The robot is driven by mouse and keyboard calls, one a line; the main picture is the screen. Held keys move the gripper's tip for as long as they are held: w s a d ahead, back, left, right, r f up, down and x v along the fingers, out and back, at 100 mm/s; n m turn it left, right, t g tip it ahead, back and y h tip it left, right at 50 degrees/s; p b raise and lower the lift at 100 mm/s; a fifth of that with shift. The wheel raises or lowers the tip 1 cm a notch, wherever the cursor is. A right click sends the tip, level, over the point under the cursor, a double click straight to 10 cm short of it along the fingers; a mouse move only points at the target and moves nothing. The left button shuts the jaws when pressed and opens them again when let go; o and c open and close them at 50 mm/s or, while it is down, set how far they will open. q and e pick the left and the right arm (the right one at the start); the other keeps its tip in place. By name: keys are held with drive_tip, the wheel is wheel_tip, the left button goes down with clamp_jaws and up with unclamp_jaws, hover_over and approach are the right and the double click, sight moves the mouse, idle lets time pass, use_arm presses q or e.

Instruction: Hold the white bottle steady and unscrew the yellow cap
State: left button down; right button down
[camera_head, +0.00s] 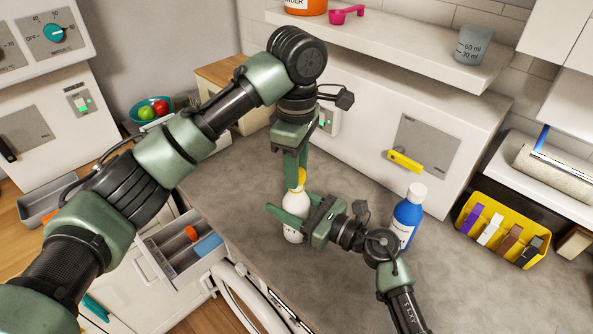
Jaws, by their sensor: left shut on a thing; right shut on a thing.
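The white bottle (293,232) stands upright on the grey countertop, near its front edge. Its yellow cap (301,175) is on top, partly hidden by my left gripper (298,183). My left gripper reaches down from above and is shut on the cap. My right gripper (292,211) comes in from the right and is shut around the white bottle's body, with one green finger showing in front of it. The middle of the bottle is hidden behind this gripper.
A blue bottle (408,215) with a white cap stands close to my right arm. A yellow bin (497,247) with several packets is at the right. An open drawer (203,262) juts out below the counter at the left. Bare counter (235,185) lies left of the bottle.

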sight(308, 213)
use_arm(q)
drive_tip(key=shift+r, duration=0.4)
drive_tip(key=shift+r, duration=2.05)
use_arm(e)
drive_tip(key=shift+c, duration=2.2)
unclamp_jaws()
use_arm(q)
drive_tip(key=shift+f+b, duration=0.7)
drive_tip(key=shift+f, duration=0.05)
use_arm(e)
drive_tip(key=v, duration=1.1)
drive_tip(key=shift+f, duration=0.15)
use_arm(q)
drive_tip(key=shift+f, duration=0.1)
drive_tip(key=shift+a, duration=0.1)
use_arm(e)
drive_tip(key=shift+s+d, duration=0.3)
drive_tip(key=shift+s, duration=0.05)
